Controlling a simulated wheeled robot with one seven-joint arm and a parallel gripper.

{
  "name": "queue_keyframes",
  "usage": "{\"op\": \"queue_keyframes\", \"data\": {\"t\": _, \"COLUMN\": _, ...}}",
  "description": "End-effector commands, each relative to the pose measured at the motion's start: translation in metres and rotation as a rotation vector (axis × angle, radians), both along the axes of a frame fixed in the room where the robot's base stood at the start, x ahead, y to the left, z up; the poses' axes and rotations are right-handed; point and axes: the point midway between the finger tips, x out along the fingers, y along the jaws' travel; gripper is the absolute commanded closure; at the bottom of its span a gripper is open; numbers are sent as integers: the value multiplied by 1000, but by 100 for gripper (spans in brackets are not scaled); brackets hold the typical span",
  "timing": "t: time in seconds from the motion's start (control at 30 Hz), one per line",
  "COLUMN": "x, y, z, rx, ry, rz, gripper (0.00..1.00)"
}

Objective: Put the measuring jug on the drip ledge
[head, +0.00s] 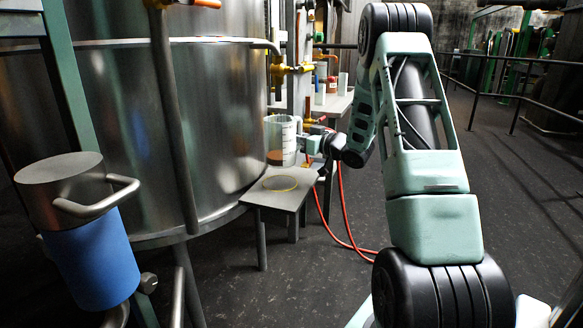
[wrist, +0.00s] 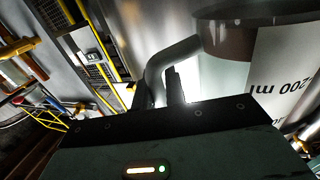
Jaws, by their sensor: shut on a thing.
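The measuring jug (head: 281,133) is clear with dark marks and a brownish band at its bottom. It stands upright in the head view, at the far edge of the drip ledge. The drip ledge (head: 291,200) is a small grey table with a yellow ring (head: 279,183) on top. My gripper (head: 309,144) is at the jug's right side, shut on its handle. In the wrist view the handle (wrist: 173,53) runs between the fingers (wrist: 161,93), and the jug wall (wrist: 285,65) shows upside-down "ml" print. I cannot tell how high the jug's base is above the ledge.
A large steel vessel (head: 120,120) stands close left of the ledge. Red hoses (head: 345,215) hang right of it. Behind is a bench (head: 330,104) with bottles and pipes. A blue and grey cylinder (head: 90,250) is at front left. The ledge top around the ring is bare.

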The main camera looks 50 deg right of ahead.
Motion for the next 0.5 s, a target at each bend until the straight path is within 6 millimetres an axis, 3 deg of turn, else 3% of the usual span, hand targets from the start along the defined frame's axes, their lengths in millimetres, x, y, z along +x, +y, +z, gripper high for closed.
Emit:
{"op": "queue_keyframes", "data": {"t": 0.1, "x": 0, "y": 0, "z": -23, "rx": 3, "ry": -1, "rz": 0, "gripper": 100}}
{"op": "queue_keyframes", "data": {"t": 0.5, "x": 0, "y": 0, "z": -65, "rx": 0, "ry": -2, "rz": 0, "gripper": 100}}
